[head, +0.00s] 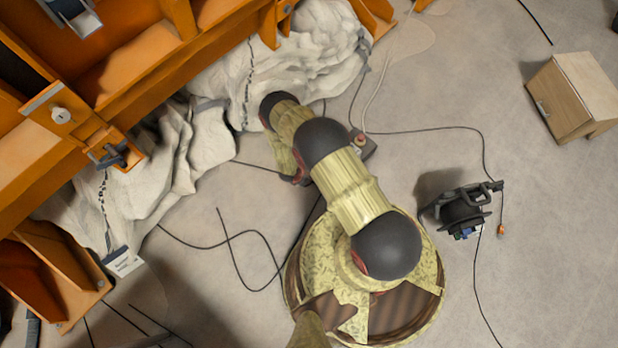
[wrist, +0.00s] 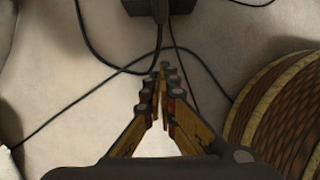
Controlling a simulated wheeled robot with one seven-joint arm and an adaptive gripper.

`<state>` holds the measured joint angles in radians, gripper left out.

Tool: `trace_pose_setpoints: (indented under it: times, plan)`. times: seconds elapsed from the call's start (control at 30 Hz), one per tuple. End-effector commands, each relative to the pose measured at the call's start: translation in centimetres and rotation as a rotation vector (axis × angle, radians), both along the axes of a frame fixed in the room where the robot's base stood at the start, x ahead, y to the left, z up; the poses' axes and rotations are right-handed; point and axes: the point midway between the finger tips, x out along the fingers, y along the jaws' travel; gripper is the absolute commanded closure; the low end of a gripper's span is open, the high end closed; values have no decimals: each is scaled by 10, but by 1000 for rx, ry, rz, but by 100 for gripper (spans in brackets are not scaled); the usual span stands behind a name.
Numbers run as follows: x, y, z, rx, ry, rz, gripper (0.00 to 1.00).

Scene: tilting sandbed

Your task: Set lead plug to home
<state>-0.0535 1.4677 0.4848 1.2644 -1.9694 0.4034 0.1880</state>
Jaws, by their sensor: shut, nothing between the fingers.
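My gripper (wrist: 164,72) is shut and empty in the wrist view, its fingers together above the floor. A black plug-like piece (wrist: 160,10) with a cable sits at a dark box (wrist: 133,6) just beyond the fingertips, at the top edge; it is cut off, so I cannot tell whether it is the lead plug. In the head view, a small orange connector (head: 501,231) hangs on a cable beside the black cable reel (head: 462,212). In that view my arm mostly hides my gripper.
An orange steel frame (head: 181,50) with crumpled white sheeting (head: 215,140) fills the upper left. A box with a red button (head: 361,142) lies near my arm. Black cables (head: 235,262) cross the floor. A wooden cabinet (head: 575,95) stands right; floor around it is clear.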

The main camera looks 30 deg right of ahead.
Motion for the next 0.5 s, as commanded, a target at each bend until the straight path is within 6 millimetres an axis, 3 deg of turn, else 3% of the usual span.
trace_pose_setpoints:
  times: [0.03,0.37,0.5]
  plan:
    - [0,-4,-14,0,1,-1,100]
    - [7,-27,-75,0,1,-1,100]
    - [14,-47,-73,-1,-2,-4,100]
